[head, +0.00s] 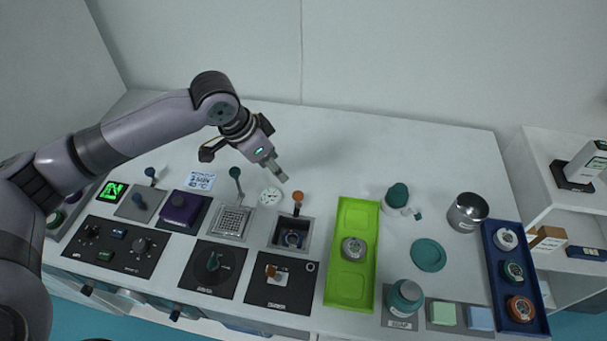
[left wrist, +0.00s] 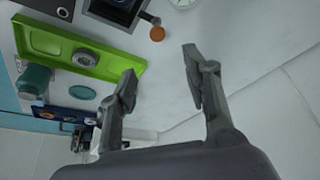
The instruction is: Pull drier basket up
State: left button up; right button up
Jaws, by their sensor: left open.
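Two lever-handled units stand side by side on the table, and I cannot tell for sure which is the drier basket. One has an orange knob (head: 298,197) on a short stem behind a square dark well (head: 291,236) with a round item inside. The other has a teal knob (head: 235,172) on a stem behind a square metal grid (head: 232,221). My left gripper (head: 277,170) is above the table behind these knobs, empty. In the left wrist view its spread fingers (left wrist: 158,82) are apart from the orange knob (left wrist: 157,33). My right gripper is not in view.
A green tray (head: 340,290) with a round item lies right of the orange-knob unit. A purple-topped box (head: 180,207) and a blue-knobbed lever (head: 150,172) stand left. Dark control panels (head: 213,270) line the front. The table behind is mostly clear up to the wall.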

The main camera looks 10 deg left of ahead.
pick_arm(q)
jog(key=p, duration=0.2)
send_near(297, 195)
jog(key=x, duration=0.7)
jog(key=shift+d+f+p, duration=0.1)
jog(key=shift+f+p, duration=0.05)
jog(key=shift+p, duration=0.15)
jog(key=shift+x, duration=1.1)
jog(key=shift+w+f, duration=0.15)
jog(key=shift+f, duration=0.05)
jog(key=shift+d+f, duration=0.1)
jog(key=shift+f, duration=0.05)
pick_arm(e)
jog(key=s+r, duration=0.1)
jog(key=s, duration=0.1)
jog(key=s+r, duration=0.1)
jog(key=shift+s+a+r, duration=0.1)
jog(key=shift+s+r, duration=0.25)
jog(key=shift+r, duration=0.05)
pick_arm(q)
jog(key=shift+c, duration=0.5)
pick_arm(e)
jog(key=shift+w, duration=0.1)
